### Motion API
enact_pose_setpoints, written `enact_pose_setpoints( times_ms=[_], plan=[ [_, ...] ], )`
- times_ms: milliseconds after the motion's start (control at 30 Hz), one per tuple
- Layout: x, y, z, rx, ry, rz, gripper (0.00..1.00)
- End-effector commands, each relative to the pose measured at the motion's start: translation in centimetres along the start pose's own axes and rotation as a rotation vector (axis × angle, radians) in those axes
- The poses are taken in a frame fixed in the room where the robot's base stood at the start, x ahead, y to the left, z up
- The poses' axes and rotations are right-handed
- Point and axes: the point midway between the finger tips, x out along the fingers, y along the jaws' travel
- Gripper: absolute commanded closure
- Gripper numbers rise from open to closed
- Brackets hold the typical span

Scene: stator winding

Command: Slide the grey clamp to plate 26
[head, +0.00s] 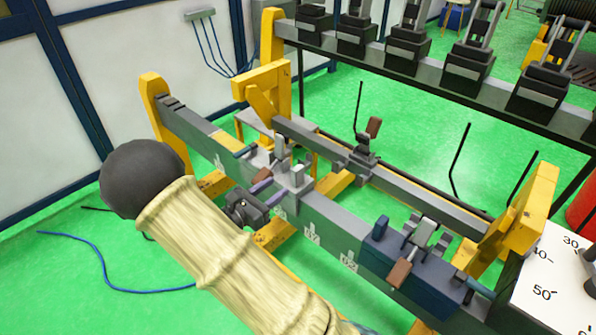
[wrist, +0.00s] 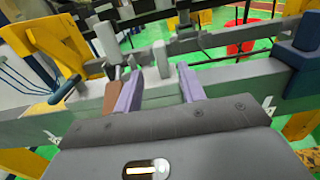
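The grey clamp (head: 297,176) sits on the near grey rail, left of the rail's middle in the head view. In the wrist view its upright posts (wrist: 162,58) stand just beyond my fingertips, and a brown handle (wrist: 112,98) shows beside the left finger. My gripper (head: 268,187) has purple fingers and reaches to the clamp from the front. In the wrist view the fingers (wrist: 158,72) are spread apart, with grey clamp body showing beyond the gap; I cannot tell if they touch it.
A dark blue clamp (head: 430,272) with a brown handle sits near the rail's right end. A parallel rear rail (head: 400,187) carries a small dark clamp (head: 364,158). Yellow brackets (head: 530,215) stand at the ends. The rail between grey and blue clamps looks clear.

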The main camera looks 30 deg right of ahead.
Motion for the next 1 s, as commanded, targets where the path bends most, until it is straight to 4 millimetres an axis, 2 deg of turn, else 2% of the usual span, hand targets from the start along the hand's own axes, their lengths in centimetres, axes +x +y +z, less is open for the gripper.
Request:
enact_pose_setpoints(
  times_ms=[300, 500, 667, 900, 1000],
  plan=[
    [5.8, -0.1, 0.0, 0.0, 0.0, -0.006, 0.6],
    [8.8, -0.1, 0.0, -0.001, 0.0, -0.004, 0.6],
    [9.7, -0.1, 0.0, -0.001, 0.0, -0.001, 0.6],
    [9.7, -0.1, 0.0, -0.001, 0.0, -0.001, 0.6],
    [9.8, -0.1, 0.0, -0.001, 0.0, -0.003, 0.78]
  ],
)
